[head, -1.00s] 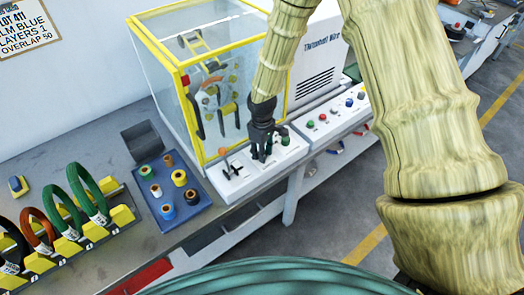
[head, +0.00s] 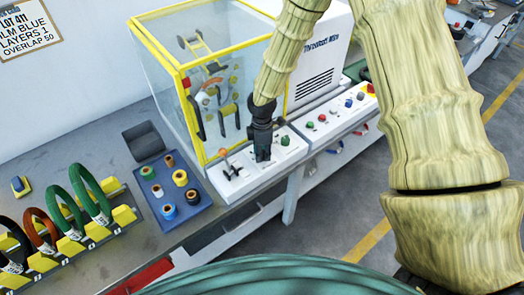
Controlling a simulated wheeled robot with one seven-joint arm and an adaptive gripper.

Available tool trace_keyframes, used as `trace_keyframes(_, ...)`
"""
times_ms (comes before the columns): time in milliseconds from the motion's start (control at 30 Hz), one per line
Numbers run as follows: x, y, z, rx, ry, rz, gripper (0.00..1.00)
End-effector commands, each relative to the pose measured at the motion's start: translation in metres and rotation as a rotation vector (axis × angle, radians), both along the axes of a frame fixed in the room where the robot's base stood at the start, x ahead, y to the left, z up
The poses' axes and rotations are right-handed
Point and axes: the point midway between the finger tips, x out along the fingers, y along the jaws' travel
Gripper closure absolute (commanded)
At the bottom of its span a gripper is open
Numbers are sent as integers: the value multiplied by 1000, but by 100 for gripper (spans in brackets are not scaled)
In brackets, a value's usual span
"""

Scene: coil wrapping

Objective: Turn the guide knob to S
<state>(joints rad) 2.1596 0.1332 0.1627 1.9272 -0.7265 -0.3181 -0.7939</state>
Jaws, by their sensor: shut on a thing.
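My gripper (head: 263,158) points down at the white control panel (head: 235,187) in front of the yellow-framed machine. Its fingers are shut on the guide knob, which they hide almost wholly. The letters around the knob, including S, are too small or covered, so I cannot tell which way the knob points. A green button (head: 285,141) sits on the panel just right of my gripper. A black lever switch (head: 232,171) sits on the panel to the left.
The clear-walled machine (head: 203,90) stands close behind my gripper. A blue tray (head: 187,212) with several tape rolls lies to the left. A yellow rack (head: 122,215) holds several coils. Another panel with coloured buttons (head: 322,118) lies to the right.

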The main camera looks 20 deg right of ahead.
Motion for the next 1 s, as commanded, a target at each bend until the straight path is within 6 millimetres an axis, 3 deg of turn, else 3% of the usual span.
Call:
trace_keyframes(633,1,0,0,1,-2,52,96)
trace_keyframes(667,1,0,0,1,-2,52,68)
trace_keyframes(767,1,0,0,1,-1,51,50)
trace_keyframes(1000,0,0,0,0,-1,51,49)
